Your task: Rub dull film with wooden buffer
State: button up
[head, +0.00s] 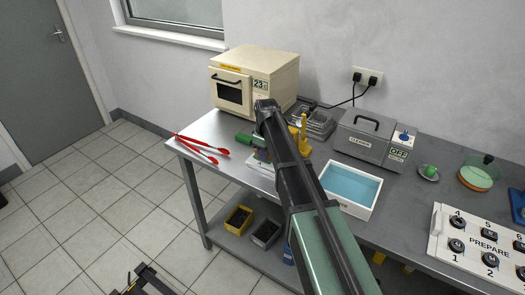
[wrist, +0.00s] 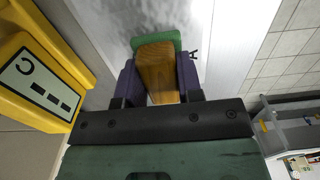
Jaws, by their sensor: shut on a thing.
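The wooden buffer (wrist: 157,75) is a tan wooden block with a green pad (wrist: 155,42) at its far end. My gripper (wrist: 158,68) is shut on the block, with one dark finger on each side. The pad lies over a pale metallic surface. A cloudy grey patch, which looks like the dull film (wrist: 200,14), shows on this surface just beyond the pad. I cannot tell whether the pad touches it.
A yellow part with a marked label (wrist: 47,84) stands close left of my gripper. On the bench (head: 205,130) are red tongs (head: 203,145), a cream oven (head: 255,80), a water tray (head: 350,185), a grey cleaner box (head: 368,140) and a PREPARE panel (head: 480,240).

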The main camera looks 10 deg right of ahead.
jog(key=shift+s+d+f, duration=0.15)
jog(key=shift+s+d, duration=3.35)
jog(key=shift+s, duration=0.2)
jog(key=shift+w, duration=0.15)
jog(key=shift+w+a, duration=3.55)
jog(key=shift+w, duration=0.1)
jog(key=shift+w+a, duration=1.15)
jog(key=shift+w+d, duration=0.35)
jog(key=shift+w, duration=0.15)
jog(key=shift+s+d, duration=1.3)
